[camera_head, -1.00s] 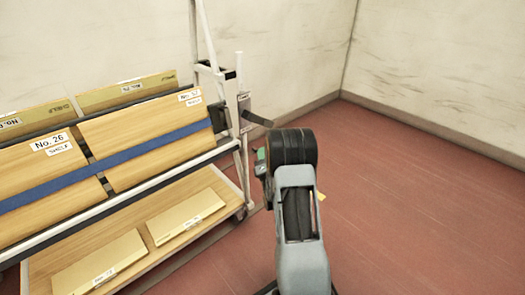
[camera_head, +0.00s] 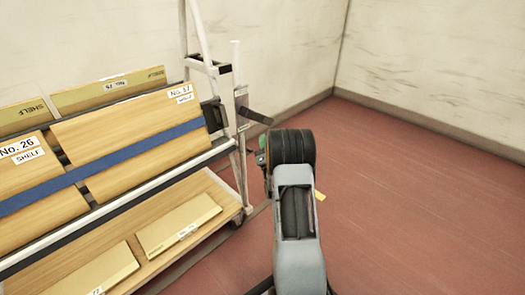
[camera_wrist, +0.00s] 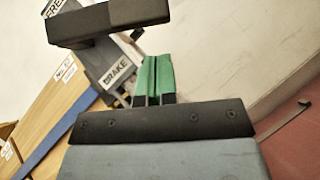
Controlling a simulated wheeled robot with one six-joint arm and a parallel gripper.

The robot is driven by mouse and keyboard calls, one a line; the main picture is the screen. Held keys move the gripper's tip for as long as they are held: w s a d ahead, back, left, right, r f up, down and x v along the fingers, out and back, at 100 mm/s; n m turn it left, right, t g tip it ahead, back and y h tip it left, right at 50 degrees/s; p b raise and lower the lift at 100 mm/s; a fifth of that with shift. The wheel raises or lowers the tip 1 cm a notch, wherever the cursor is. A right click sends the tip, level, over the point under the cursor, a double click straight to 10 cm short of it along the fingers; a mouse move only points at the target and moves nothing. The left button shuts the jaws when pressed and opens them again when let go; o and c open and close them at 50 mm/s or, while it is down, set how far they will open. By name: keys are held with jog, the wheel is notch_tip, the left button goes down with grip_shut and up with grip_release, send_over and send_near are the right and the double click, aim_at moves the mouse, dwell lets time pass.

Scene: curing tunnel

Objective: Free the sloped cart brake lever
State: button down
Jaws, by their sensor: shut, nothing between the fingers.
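The brake lever (camera_head: 255,115) is a dark bar sticking out to the right from the sloped cart's (camera_head: 188,157) end post. In the wrist view the lever (camera_wrist: 107,22) is a large black bar across the upper left, close to the camera. A plate behind it carries a BRAKE label (camera_wrist: 118,76) and a partly hidden FREE label (camera_wrist: 55,6). My gripper (camera_wrist: 154,62) has green fingers, shut and empty. In the wrist view they appear below and right of the lever, apart from it in the picture. In the head view my gripper (camera_head: 262,157) is mostly hidden behind my arm.
The cart holds tilted wooden boards (camera_head: 130,125) under a blue strap (camera_head: 140,148), with smaller boards (camera_head: 178,224) on its lower shelf. Pale walls (camera_head: 440,60) meet in a corner behind. The red floor (camera_head: 420,200) on the right is clear.

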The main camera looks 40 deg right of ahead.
jog(key=shift+d+r, duration=0.4)
jog(key=shift+r, duration=0.25)
jog(key=shift+d+r, duration=0.4)
jog(key=shift+r, duration=0.25)
jog(key=shift+w+d, duration=0.1)
jog(key=shift+d, duration=0.05)
